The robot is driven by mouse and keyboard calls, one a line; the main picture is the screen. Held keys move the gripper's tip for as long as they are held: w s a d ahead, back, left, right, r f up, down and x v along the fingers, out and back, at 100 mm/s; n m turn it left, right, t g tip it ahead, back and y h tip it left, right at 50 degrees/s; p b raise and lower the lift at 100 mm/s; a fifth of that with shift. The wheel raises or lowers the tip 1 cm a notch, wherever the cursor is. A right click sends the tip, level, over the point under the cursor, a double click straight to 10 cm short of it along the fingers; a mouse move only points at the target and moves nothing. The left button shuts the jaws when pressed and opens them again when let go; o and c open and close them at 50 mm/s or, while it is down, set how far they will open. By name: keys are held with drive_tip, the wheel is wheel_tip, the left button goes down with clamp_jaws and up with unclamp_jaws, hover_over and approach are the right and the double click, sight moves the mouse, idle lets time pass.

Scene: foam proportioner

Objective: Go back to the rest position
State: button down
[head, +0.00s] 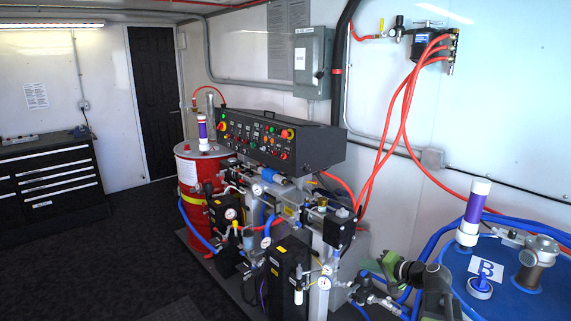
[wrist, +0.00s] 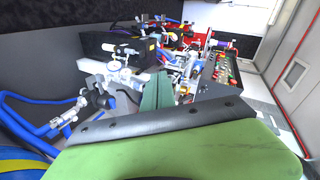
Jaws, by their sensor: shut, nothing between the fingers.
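My gripper (head: 402,268), green and dark grey, is at the lower right of the head view, in front of the blue drum (head: 455,262) and close to the pipe fittings. In the wrist view, a broad green part with a black edge fills the bottom, and a narrower green finger (wrist: 158,92) points at the machine. The gripper is shut and empty. The fittings partly overlap it in the head view, so its exact distance from them is unclear.
The proportioner's control panel (head: 268,140) stands above pumps, gauges and hoses. A red drum (head: 188,175) is behind it at left. Red hoses (head: 400,110) hang from the wall. A black drawer cabinet (head: 50,182) is at far left. The dark floor (head: 110,255) at left is clear.

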drive_tip(key=s+a+f+n+g, duration=0.3)
drive_tip(key=a+f, duration=0.1)
drive_tip(key=a, duration=0.4)
drive_tip(key=s+a+f+n+g+h, duration=0.1)
drive_tip(key=s+a+f+n+g, duration=0.15)
drive_tip(key=a, duration=0.65)
drive_tip(key=s+a+f+n+g, duration=0.2)
drive_tip(key=s+a+f+g, duration=0.15)
drive_tip(key=a, duration=0.45)
drive_tip(key=s+d+f+g+h, duration=0.2)
drive_tip(key=s+d+f+h, duration=0.1)
drive_tip(key=s+d+h, duration=0.2)
drive_tip(key=s+d, duration=0.2)
drive_tip(key=d, duration=0.1)
drive_tip(key=shift+d+f+n, duration=0.2)
drive_tip(key=shift+f+n, duration=0.15)
drive_tip(key=shift+s+d, duration=0.1)
